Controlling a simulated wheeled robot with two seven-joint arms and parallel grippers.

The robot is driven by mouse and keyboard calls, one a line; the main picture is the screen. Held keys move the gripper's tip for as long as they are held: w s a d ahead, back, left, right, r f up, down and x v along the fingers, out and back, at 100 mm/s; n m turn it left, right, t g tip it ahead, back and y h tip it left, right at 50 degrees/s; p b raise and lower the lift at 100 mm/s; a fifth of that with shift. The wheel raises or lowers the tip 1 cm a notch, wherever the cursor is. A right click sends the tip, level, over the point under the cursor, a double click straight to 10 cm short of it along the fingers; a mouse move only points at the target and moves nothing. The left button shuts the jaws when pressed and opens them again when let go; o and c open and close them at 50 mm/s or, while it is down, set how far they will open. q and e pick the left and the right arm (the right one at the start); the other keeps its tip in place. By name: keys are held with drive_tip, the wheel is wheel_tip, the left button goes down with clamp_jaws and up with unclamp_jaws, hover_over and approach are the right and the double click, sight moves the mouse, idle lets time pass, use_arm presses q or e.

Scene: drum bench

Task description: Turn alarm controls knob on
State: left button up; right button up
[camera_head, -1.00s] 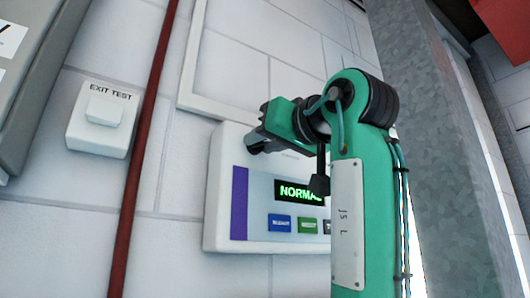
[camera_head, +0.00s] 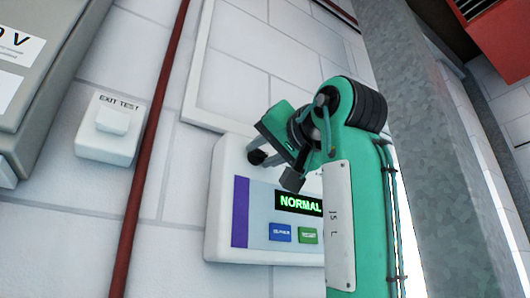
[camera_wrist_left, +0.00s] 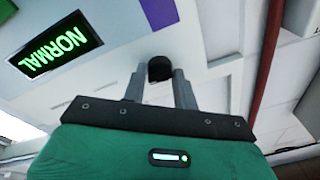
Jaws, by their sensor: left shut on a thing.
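The white alarm control panel (camera_head: 228,190) is on the wall, with a purple stripe and a green lit display (camera_head: 298,202) reading NORMAL. The display also shows in the left wrist view (camera_wrist_left: 55,52). My left gripper (camera_head: 260,152) is at the panel's upper part, above the display. In the left wrist view its two grey fingers stand on either side of a small black knob (camera_wrist_left: 160,68), shut on it. The knob's face and any marks around it are mostly hidden. My right gripper is not in view.
Blue and green buttons (camera_head: 280,232) sit below the display. A red pipe (camera_head: 143,170) runs up the wall left of the panel. Beyond it is a white EXIT TEST box (camera_head: 105,145). A grey metal post (camera_head: 425,150) stands to the right.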

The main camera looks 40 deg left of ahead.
use_arm(q)
drive_tip(key=o, duration=0.9)
drive_tip(key=shift+o, duration=0.2)
drive_tip(key=shift+d, duration=0.1)
drive_tip(key=shift+s+d+f, duration=0.1)
drive_tip(key=shift+d+f, duration=0.05)
drive_tip(key=shift+d, duration=0.2)
drive_tip(key=b+v, duration=0.3)
drive_tip(key=v, duration=0.8)
